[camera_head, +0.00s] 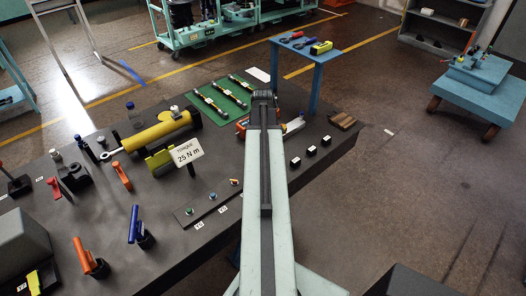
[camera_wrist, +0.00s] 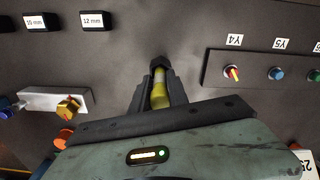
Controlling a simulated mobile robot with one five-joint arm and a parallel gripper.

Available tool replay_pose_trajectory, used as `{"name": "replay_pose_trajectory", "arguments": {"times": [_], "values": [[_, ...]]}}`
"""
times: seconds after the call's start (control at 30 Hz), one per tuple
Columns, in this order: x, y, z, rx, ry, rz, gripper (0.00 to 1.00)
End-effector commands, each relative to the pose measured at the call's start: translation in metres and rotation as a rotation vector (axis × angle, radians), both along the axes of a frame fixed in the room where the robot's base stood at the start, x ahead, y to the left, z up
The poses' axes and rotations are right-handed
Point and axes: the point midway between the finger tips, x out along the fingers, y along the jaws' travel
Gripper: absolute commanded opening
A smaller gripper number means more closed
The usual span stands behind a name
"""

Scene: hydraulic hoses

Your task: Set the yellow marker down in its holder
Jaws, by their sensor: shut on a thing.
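My gripper (camera_wrist: 159,84) is shut on the yellow marker (camera_wrist: 159,97) in the wrist view. The marker's yellow body shows between the two dark fingers, with a dark end beyond them. In the head view my gripper (camera_head: 263,98) is above the bench, near the green mat, and my arm hides the marker. A blue marker-like piece (camera_head: 134,223) and an orange one (camera_head: 83,255) stand tilted in dark cups at the bench's left front. I cannot make out which piece is the yellow marker's holder.
The bench (camera_head: 160,265) carries a yellow cylinder (camera_head: 158,131), a torque sign (camera_head: 187,151), a green mat (camera_head: 235,107) and a knob panel (camera_head: 207,207). A blue side table (camera_head: 305,48) stands behind.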

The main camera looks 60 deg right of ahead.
Motion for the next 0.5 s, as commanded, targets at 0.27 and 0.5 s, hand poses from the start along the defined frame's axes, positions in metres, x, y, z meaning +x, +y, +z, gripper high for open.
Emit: {"name": "replay_pose_trajectory", "arguments": {"times": [0.27, 0.5], "values": [[0.0, 0.0, -0.0085, 0.0, 0.0, 0.0, 0.0], [0.0006, 0.0005, -0.0097, 0.0, 0.0, 0.001, 0.46]]}}
